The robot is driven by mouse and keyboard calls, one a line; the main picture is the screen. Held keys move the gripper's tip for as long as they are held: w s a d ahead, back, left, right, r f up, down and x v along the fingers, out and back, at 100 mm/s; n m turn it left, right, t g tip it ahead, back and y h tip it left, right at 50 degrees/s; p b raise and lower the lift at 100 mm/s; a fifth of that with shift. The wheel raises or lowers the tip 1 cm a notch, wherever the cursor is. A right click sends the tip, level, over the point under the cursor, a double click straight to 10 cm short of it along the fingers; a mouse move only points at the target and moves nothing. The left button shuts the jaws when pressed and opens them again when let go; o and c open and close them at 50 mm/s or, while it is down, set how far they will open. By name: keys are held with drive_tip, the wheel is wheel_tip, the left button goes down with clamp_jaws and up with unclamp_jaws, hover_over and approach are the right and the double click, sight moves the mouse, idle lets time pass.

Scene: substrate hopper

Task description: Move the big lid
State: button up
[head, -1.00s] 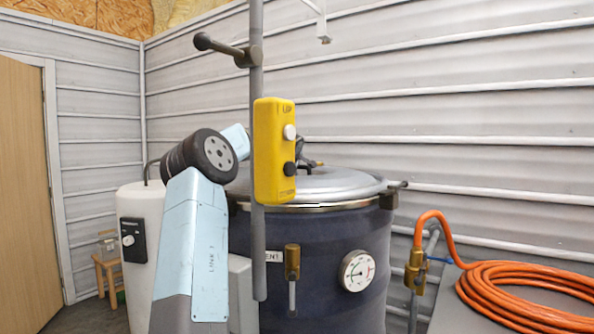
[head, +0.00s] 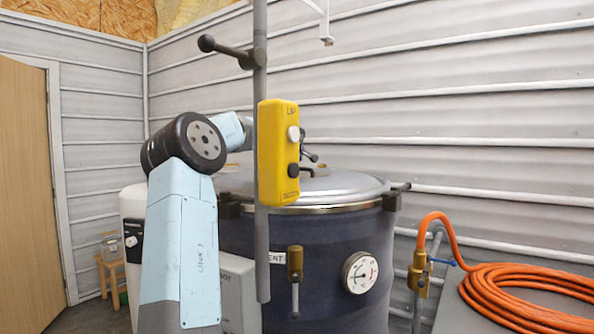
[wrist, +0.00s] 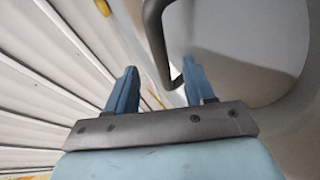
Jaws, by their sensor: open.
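The big lid (head: 335,187) is a domed grey metal disc lying on top of the dark blue vessel (head: 330,245) in the head view. The yellow control box hides part of it. Small dark fittings show above its middle, too small to tell apart. My gripper is hidden in the head view. In the wrist view my gripper (wrist: 160,88) is open, with two blue fingers apart. A dark bent bar handle (wrist: 152,35) runs down to between the fingertips, near the right one. A pale grey rounded surface lies behind it; I cannot tell whether it is the lid.
A yellow control box (head: 279,153) hangs on a grey pole (head: 262,270) in front of the vessel. A gauge (head: 360,272) sits on the vessel's front. An orange hose (head: 520,290) lies coiled at right. A ribbed wall (head: 460,110) stands close behind.

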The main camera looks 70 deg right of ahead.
drive_tip(key=v, duration=0.8)
idle(0.4)
